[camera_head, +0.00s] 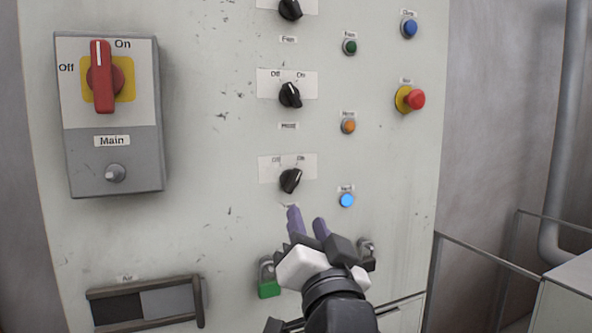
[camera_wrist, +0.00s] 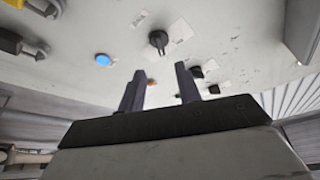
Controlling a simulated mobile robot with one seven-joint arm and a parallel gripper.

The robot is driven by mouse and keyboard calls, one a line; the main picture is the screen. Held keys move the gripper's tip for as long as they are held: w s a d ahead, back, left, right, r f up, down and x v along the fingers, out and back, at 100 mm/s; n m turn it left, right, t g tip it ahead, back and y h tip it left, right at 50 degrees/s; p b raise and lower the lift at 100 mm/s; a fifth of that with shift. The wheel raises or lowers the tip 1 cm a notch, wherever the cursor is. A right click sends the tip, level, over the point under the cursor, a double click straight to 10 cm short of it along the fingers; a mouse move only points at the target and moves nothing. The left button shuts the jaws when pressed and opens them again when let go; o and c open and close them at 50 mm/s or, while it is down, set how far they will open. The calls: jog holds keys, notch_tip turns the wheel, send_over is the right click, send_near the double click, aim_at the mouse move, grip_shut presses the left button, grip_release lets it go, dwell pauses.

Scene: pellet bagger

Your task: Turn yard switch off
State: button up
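Three black rotary switches with Off and On marks run down the panel. The lowest switch (camera_head: 290,180) has its handle tilted right, toward On. A lit blue lamp (camera_head: 347,200) is to its right, under a small blurred label that may read Yard. Any label below this switch is hidden or unreadable. My gripper (camera_head: 307,219) is open and empty, its purple fingers just below and right of the switch. In the wrist view, my gripper (camera_wrist: 160,69) points at the panel, with the switch (camera_wrist: 158,40) beyond the fingertips and the blue lamp (camera_wrist: 103,60) to the left.
The middle switch (camera_head: 290,95) and top switch (camera_head: 290,9) sit above. A red Main switch (camera_head: 102,78) is at left. A red stop button (camera_head: 413,98) and an orange lamp (camera_head: 348,126) are at right. A green padlock (camera_head: 269,288) hangs beside my gripper. A railing stands right.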

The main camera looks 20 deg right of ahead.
aim_at(294, 183)
jog(key=p+x, duration=0.6)
jog(key=x, duration=0.4)
jog(key=shift+a+p, duration=0.1)
jog(key=shift+p, duration=0.2)
grip_shut()
